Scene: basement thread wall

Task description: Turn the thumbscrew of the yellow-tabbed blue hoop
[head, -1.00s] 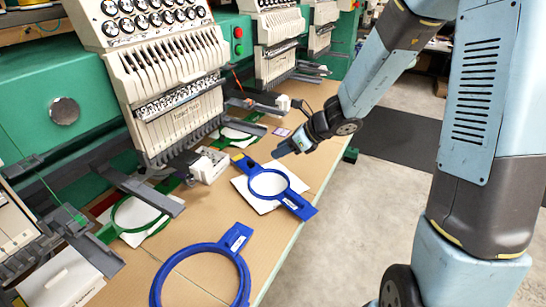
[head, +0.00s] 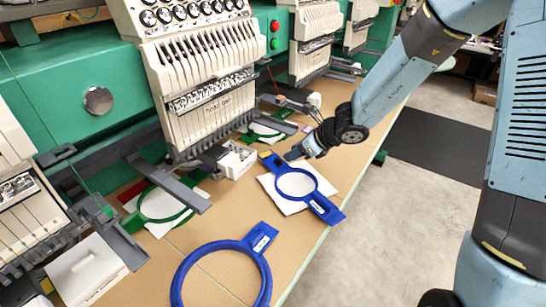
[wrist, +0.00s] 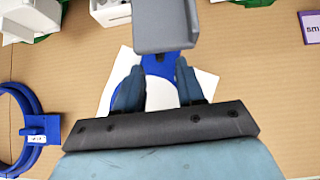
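The blue hoop with the yellow tab (head: 266,154) lies on a white sheet on the table, its ring (head: 279,193) in the middle of the head view. Its thumbscrew is too small to make out, beside or behind my gripper. My gripper (head: 294,154) is over the hoop's far side, close to the tabbed end; I cannot tell if it touches. In the wrist view, the two dark fingers of my gripper (wrist: 158,75) stand apart. Part of the blue hoop (wrist: 164,63) shows between them. A grey plate covers the tabbed end there.
A second blue hoop (head: 264,272) lies nearer on the table; its end also shows left in the wrist view (wrist: 52,133). Green hoops (head: 141,212) sit under the embroidery heads (head: 200,85). A white box (head: 237,161) stands left of the tabbed hoop. Open floor lies right.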

